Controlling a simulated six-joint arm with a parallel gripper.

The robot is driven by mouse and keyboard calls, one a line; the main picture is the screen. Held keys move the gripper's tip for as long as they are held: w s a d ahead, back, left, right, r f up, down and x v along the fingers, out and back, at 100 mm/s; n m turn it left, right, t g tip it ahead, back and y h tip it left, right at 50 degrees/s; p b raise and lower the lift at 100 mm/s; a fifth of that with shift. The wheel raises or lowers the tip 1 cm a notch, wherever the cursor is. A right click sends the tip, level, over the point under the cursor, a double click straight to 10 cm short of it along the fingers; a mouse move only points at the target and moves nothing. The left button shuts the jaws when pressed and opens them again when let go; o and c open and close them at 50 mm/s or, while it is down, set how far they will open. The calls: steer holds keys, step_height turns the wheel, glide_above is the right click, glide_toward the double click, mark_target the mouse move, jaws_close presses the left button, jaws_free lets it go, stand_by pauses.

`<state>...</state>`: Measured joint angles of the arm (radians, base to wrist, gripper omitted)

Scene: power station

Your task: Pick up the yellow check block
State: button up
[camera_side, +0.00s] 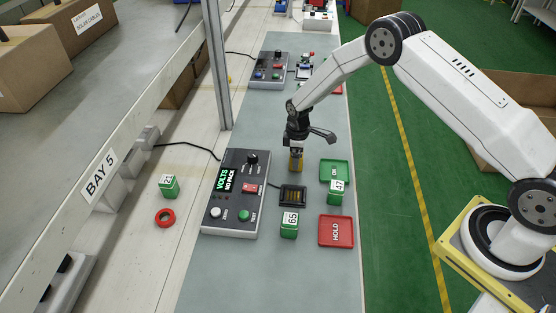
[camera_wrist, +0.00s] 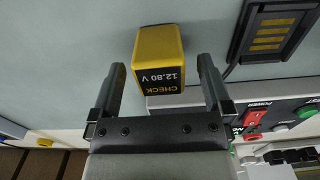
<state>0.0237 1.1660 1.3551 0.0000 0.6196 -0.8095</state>
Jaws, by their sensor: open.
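The yellow check block (camera_wrist: 158,58), with a black label reading "CHECK 12.80 V", stands on the grey mat. In the wrist view it lies between and just beyond the two fingers of my gripper (camera_wrist: 160,88), which are open with a gap on each side. In the side view the block (camera_side: 296,160) shows directly below my gripper (camera_side: 297,146), and its top is partly hidden by the fingers. I cannot tell how far the fingers reach down its sides.
A black contact pad (camera_side: 293,195) and the volt tester (camera_side: 236,195) stand close by. Green blocks 47 (camera_side: 336,193), 65 (camera_side: 289,226) and 21 (camera_side: 169,187) stand around. A green OK tray (camera_side: 331,166) and a red HOLD tray (camera_side: 336,231) lie to the right.

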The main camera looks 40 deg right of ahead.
steer(key=shift+f, duration=0.85)
steer(key=shift+c, duration=0.2)
jaws_close()
